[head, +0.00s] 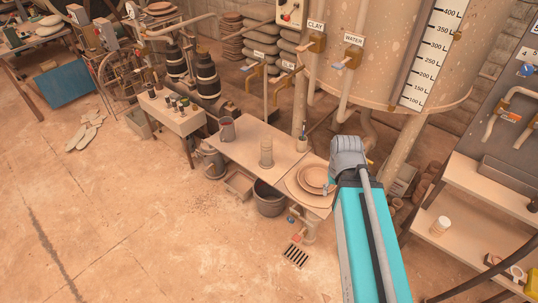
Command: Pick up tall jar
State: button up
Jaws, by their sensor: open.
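A tall, narrow, beige jar (267,153) stands upright near the middle of the light work table, close to its front half. It is unobstructed and nothing touches its sides. My teal arm (372,245) rises from the bottom right, with a grey rounded part (348,155) at its top end, well to the right of the jar and overlapping the table's right end in the picture. I see no gripper fingers; they are out of sight.
The table (250,137) also bears a grey-brown pitcher (227,129) at left, a cup of tools (302,143) at back right and stacked plates (314,178) at right. A dark bucket (269,198) stands below the front edge. The floor (150,235) at front left is clear.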

aim_at(267, 163)
jog(key=z, duration=0.05)
jog(key=i, duration=0.95)
jog(key=u, duration=0.1)
